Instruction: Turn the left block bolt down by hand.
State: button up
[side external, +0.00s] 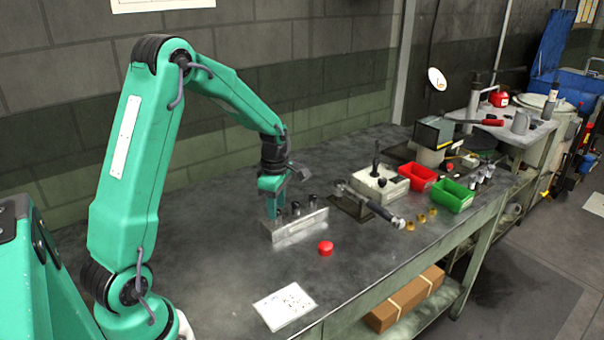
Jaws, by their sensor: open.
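A grey metal block (298,230) lies on the bench in the middle of the view. Two dark bolt heads show on its top, a middle one (296,208) and a right one (312,200). My green gripper (273,213) points down at the left end of the block, with its jaws open. The left block bolt is hidden behind or between the jaws, so I cannot tell whether they touch it.
A red cap (325,248) and a white sheet (284,306) lie in front of the block. To the right are a torque-wrench-like tool (371,207), several brass pieces (421,218), a red bin (418,177) and a green bin (450,195). The bench left of the block is clear.

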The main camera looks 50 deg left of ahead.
jog(key=shift+f, duration=0.2)
grip_shut()
jog(key=shift+m, duration=0.5)
